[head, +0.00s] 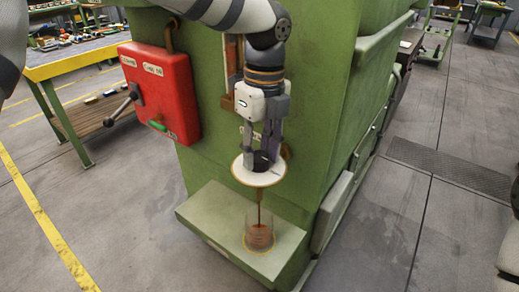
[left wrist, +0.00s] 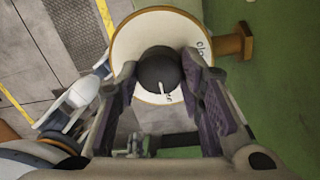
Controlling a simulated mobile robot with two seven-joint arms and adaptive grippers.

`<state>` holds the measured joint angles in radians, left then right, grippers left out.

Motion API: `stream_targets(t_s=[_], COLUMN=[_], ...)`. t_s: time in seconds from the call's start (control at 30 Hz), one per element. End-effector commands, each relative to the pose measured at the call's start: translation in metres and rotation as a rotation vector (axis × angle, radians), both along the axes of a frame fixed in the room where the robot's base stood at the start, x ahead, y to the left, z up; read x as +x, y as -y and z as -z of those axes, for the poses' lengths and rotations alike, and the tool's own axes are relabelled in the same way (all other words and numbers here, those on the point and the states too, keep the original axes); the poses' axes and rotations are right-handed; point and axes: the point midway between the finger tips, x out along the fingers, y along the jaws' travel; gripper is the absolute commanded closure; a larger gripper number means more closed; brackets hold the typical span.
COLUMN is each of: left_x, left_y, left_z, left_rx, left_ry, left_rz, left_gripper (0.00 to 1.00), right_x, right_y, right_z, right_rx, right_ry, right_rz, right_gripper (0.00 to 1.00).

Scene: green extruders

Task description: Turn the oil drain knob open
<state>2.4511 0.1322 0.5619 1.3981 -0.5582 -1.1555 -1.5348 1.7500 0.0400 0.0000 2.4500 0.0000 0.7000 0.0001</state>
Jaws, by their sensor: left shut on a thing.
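The oil drain knob is a round black knob (left wrist: 158,70) with a white pointer mark, at the centre of a white disc (left wrist: 140,32) with lettering on its rim. In the head view the disc (head: 243,175) sits low on the front of the green machine. My left gripper (head: 264,150) reaches down to it from above. In the left wrist view its two fingers (left wrist: 161,75) are on either side of the knob, shut on it. A brown stream of oil falls below the disc into a clear container (head: 259,236). My right gripper is not in view.
A red box (head: 163,90) with a lever handle (head: 122,104) is on the machine's left side. A green ledge (head: 215,212) juts out under the disc. A workbench (head: 85,62) with tools stands at the back left.

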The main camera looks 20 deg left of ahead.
Motion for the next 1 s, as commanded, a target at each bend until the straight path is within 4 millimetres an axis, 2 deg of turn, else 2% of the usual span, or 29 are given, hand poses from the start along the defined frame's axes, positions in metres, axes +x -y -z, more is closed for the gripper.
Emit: stream_targets(t_s=[0.3,0.33,0.4,0.43,0.77,0.87,1.0], left_x=[-0.001,-0.001,-0.001,-0.001,0.000,0.002,0.004], left_y=[0.001,0.001,0.001,0.001,0.001,0.001,0.003], left_z=[0.002,0.002,0.002,0.002,-0.005,-0.025,-0.065], left_rx=[0.000,0.000,0.000,0.000,-0.001,-0.001,-0.001], left_ry=[-0.006,-0.006,-0.006,-0.006,-0.001,0.003,0.003], left_rz=[0.005,0.005,0.004,0.004,0.001,0.001,0.002], left_gripper=[0.93,0.63,0.47,0.45,0.45,0.45,0.45], right_x=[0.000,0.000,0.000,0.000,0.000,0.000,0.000], right_y=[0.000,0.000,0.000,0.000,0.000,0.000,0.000], right_z=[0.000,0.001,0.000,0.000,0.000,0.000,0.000], right_rx=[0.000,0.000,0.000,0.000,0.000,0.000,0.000], right_ry=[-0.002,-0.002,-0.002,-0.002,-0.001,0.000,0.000], right_rz=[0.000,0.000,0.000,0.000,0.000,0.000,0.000], right_gripper=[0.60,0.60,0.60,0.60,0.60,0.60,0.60])
